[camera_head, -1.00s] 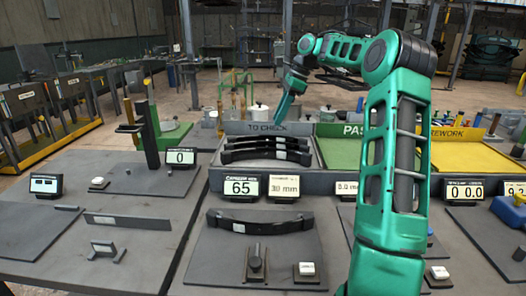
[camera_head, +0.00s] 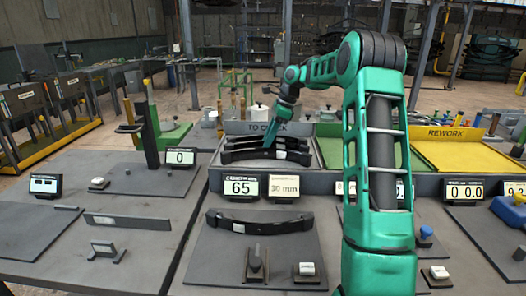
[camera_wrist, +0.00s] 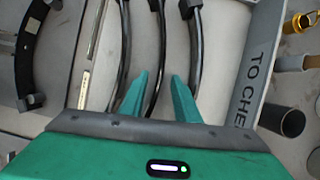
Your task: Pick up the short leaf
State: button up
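Three dark curved leaves lie side by side in the TO CHECK tray (camera_head: 213,178): a back leaf (camera_head: 240,138), a middle leaf (camera_head: 236,147) and a front leaf (camera_head: 236,157). The back one looks a little shorter, but I cannot tell firmly which is the short leaf. My gripper (camera_head: 268,146) points down over these leaves. In the wrist view my gripper (camera_wrist: 160,76) is open, its fingertips on either side of the middle leaf (camera_wrist: 162,50). The left leaf (camera_wrist: 126,50) and right leaf (camera_wrist: 196,50) lie outside the fingers. Nothing is held.
Another dark leaf (camera_head: 285,226) lies on the plate in front, behind small blocks. A camber display (camera_head: 241,187) reading 65 stands before the tray. A green tray and a yellow REWORK tray (camera_head: 465,156) are at right. The tray's labelled back wall (camera_wrist: 252,75) is near my gripper.

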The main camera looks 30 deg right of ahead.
grip_shut()
jog(key=shift+r, duration=0.15)
